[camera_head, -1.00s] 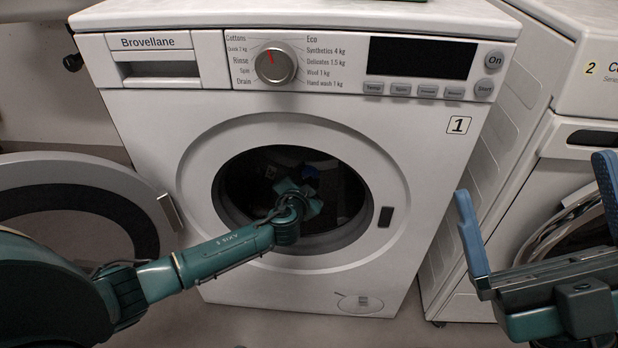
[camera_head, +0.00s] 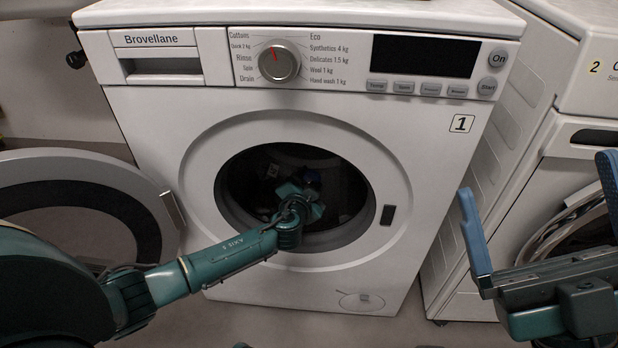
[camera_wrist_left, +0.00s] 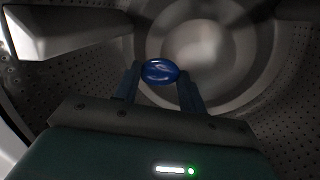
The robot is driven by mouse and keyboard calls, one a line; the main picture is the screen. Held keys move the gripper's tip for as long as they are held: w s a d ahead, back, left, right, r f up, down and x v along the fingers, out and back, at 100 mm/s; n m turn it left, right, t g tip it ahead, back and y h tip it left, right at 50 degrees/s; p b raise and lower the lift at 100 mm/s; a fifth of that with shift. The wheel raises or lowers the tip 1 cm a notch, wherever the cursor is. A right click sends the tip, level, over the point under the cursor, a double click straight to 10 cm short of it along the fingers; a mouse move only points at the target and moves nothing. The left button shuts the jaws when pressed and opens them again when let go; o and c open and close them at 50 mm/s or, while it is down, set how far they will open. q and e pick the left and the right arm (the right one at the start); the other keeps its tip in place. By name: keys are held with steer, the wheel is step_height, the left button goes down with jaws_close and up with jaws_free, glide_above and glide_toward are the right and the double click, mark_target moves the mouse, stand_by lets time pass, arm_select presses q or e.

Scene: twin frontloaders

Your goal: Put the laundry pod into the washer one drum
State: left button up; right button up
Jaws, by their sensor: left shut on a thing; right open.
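The washer one (camera_head: 420,170), marked with a 1, stands in front of me with its round door (camera_head: 150,195) swung open to the left. My left arm reaches through the opening into the dark drum (camera_head: 345,195). In the left wrist view my left gripper (camera_wrist_left: 160,76) is shut on the blue laundry pod (camera_wrist_left: 160,70), held between its two fingertips inside the perforated drum (camera_wrist_left: 245,60). In the head view the left fingertips and pod are hard to make out in the dark. My right gripper (camera_head: 540,225) is open and empty, at the right in front of the machines.
Washer two (camera_head: 590,110) stands close at the right, its round door partly behind my right gripper. A pale drum paddle (camera_wrist_left: 70,35) juts out at the upper left in the left wrist view. The opening's rim surrounds my left arm.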

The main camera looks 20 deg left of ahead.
arm_select(q)
steer(key=shift+f, duration=1.4)
steer(key=o, duration=1)
steer(key=p+v, duration=0.4)
steer(key=v, duration=0.9)
steer(key=shift+s+f, duration=0.1)
steer(key=shift+f, duration=0.05)
arm_select(e)
steer(key=f+m+h, duration=0.1)
steer(key=m+h, duration=0.1)
steer(key=f+m+h, duration=0.4)
steer(key=shift+w+a+f, duration=0.15)
steer(key=shift+w+a, duration=0.1)
steer(key=shift+w, duration=0.05)
arm_select(q)
steer(key=shift+p, duration=0.35)
arm_select(e)
steer(key=shift+r, duration=0.2)
